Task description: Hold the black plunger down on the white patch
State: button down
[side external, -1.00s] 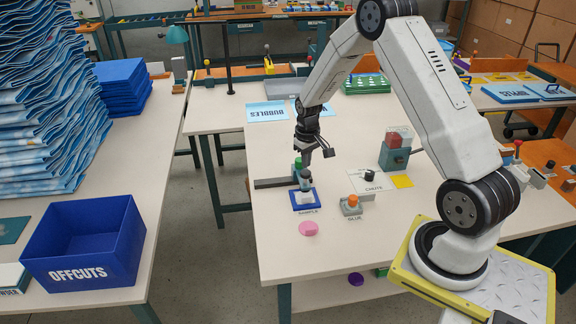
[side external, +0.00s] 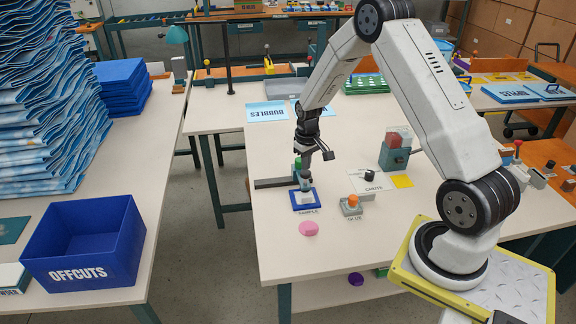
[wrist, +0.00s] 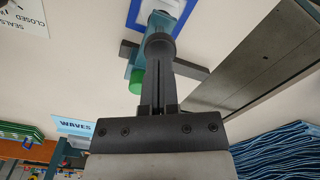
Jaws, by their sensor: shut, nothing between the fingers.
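My gripper (side external: 306,173) is shut and empty, pointing down over the welding press. In the wrist view its closed fingers (wrist: 159,58) end at the round top of the black plunger (wrist: 160,43) and appear to touch it. In the side view the plunger (side external: 306,184) stands under the fingertips, above the blue-framed sample pad (side external: 294,207). The white patch lies inside the blue frame, mostly hidden by the plunger. The press has a teal body (wrist: 133,66) and a green part (wrist: 137,82).
A dark bar (side external: 270,183) lies left of the press. The orange-topped glue block (side external: 351,206), a pink disc (side external: 309,228) and the card with a black knob (side external: 370,180) are nearby. The table front is mostly clear. The blue offcuts bin (side external: 85,245) stands on the left table.

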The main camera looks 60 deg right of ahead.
aim_at(306, 173)
jog(key=shift+f, duration=2.15)
jog(key=shift+s+f, duration=0.15)
jog(key=shift+f, duration=0.05)
dwell(3.2)
jog(key=shift+r, duration=0.1)
jog(key=shift+w+r, duration=0.2)
jog(key=shift+r, duration=3.05)
jog(key=shift+a, duration=0.1)
